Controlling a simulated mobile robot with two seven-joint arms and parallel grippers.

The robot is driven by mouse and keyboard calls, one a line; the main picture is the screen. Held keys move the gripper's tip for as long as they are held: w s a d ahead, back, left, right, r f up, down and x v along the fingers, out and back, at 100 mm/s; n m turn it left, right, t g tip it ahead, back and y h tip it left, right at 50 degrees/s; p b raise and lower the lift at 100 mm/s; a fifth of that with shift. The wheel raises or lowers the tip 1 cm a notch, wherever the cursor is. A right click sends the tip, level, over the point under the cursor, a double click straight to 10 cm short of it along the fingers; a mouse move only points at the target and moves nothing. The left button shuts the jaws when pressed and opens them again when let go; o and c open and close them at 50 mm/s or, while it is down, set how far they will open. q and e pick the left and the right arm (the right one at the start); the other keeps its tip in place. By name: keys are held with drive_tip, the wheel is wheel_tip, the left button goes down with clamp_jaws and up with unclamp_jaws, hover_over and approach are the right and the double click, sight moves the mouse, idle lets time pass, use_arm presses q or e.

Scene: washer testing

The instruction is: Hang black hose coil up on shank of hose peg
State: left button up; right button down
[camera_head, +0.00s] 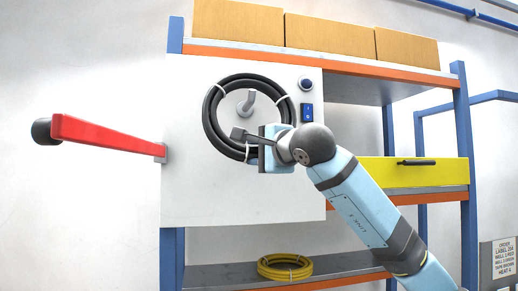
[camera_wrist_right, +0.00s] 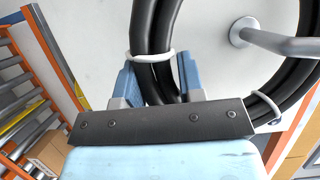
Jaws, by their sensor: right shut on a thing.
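The black hose coil (camera_head: 211,119) is a ring with white ties, upright in front of the pale panel. My right gripper (camera_head: 262,148) is shut on its lower right part. In the right wrist view the hose strands (camera_wrist_right: 148,40) run between the fingers (camera_wrist_right: 158,78). In the wrist view the peg's shank (camera_wrist_right: 285,43) stands out from a round base on the panel. My left gripper is not in view.
The panel (camera_head: 190,200) also carries a blue switch (camera_head: 307,113) and a round dark knob (camera_head: 306,84). A red bar (camera_head: 105,136) juts out left. A yellow drawer (camera_head: 400,172) is at right. A yellow coil (camera_head: 285,267) lies on the lower shelf; boxes (camera_head: 330,37) stand on top.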

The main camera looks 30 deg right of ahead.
drive_tip(key=shift+w+d+f+b, duration=0.15)
drive_tip(key=shift+w+f+b, duration=0.4)
drive_tip(key=shift+f+b, duration=0.2)
drive_tip(key=shift+w+f+b, duration=0.1)
drive_tip(key=shift+f+b, duration=0.3)
drive_tip(key=shift+f, duration=0.1)
drive_tip(key=c, duration=0.6)
unclamp_jaws()
drive_tip(key=shift+c, duration=0.2)
drive_tip(key=shift+f, duration=0.1)
